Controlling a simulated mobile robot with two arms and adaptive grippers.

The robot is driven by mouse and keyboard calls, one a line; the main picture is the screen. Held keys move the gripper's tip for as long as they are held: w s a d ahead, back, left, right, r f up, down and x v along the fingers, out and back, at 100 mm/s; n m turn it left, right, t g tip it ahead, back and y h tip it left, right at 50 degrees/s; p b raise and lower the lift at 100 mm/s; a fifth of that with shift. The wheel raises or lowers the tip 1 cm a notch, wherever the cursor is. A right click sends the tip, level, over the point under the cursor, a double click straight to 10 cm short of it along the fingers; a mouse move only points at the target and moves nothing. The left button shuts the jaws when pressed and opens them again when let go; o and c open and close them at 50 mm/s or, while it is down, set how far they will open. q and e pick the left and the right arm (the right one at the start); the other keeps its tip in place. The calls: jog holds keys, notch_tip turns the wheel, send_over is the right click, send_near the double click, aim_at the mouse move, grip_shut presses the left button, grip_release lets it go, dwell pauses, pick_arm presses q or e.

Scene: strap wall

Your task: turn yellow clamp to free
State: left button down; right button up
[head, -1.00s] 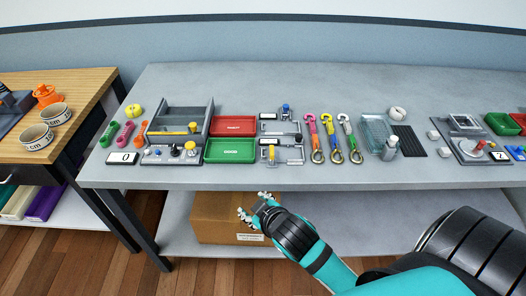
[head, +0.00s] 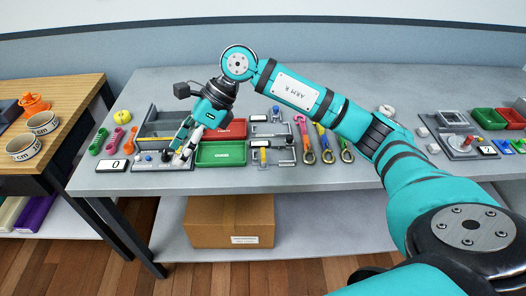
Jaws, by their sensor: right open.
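The small control panel (head: 148,160) at the front of the grey bin holds several small knobs. My right gripper (head: 181,158) is open and points down over the right part of this panel. Its fingers cover the yellow-topped knob there, so I cannot tell whether they touch it or how it is turned. A second yellow-handled piece (head: 263,157) stands upright on a grey fixture (head: 279,160) right of the green tray, apart from my gripper. I cannot tell which of the two is the yellow clamp. My left gripper is not in view.
A green tray (head: 219,155) and a red tray lie just right of my gripper. Hooks with coloured straps (head: 308,156) and a blue-knobbed fixture are further right. A white display reading 0 (head: 112,166) is left of the panel. My right arm hangs over the bench's right half.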

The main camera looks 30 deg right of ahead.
jog(key=w+d+r+h, duration=0.2)
jog(key=d+h, duration=0.4)
jog(key=d, duration=0.8)
jog(key=r+m+h, duration=0.1)
jog(key=r+h, duration=0.1)
jog(key=h, duration=0.1)
send_over(263, 154)
jog(key=shift+g, duration=0.3)
notch_tip(263, 154, down, 17)
jog(key=p, duration=0.2)
jog(key=shift+f+p, duration=0.15)
jog(key=shift+p, duration=0.15)
grip_shut()
